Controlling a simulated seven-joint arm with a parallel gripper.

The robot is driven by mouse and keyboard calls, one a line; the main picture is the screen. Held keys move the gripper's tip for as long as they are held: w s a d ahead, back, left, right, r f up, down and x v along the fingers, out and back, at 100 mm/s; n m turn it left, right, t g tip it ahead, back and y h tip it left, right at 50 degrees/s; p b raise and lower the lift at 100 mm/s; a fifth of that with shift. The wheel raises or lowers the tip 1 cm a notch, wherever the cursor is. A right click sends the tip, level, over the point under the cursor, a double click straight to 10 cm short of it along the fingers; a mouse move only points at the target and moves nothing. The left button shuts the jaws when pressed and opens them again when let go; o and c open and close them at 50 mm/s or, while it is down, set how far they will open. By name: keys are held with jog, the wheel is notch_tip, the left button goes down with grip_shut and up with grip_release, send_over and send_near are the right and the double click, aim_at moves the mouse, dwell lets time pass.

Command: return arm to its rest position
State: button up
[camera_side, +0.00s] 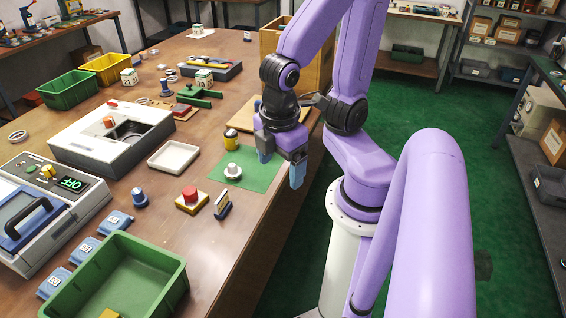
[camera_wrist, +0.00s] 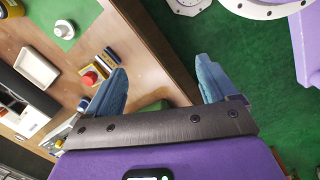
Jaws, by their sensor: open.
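My gripper (camera_side: 281,163) hangs above the near right edge of the table, beside the green mat. Its two blue fingers are apart with nothing between them. In the wrist view, my gripper (camera_wrist: 160,90) is open over the table's edge and the green floor. My arm is folded, with its base at the right of the table.
On the wooden table (camera_side: 225,55), a green mat (camera_side: 258,181) bears a white-grey knobbed piece (camera_side: 233,171). Nearby are a red button on a yellow base (camera_side: 191,199), a white tray (camera_side: 174,157) and a green bin (camera_side: 160,257). A wooden box (camera_side: 273,40) stands behind my gripper.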

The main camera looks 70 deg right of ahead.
jog(key=shift+s+a+r+y, duration=0.6)
jog(key=shift+a+r+y, duration=0.1)
jog(key=shift+a+y, duration=0.1)
dwell(0.8)
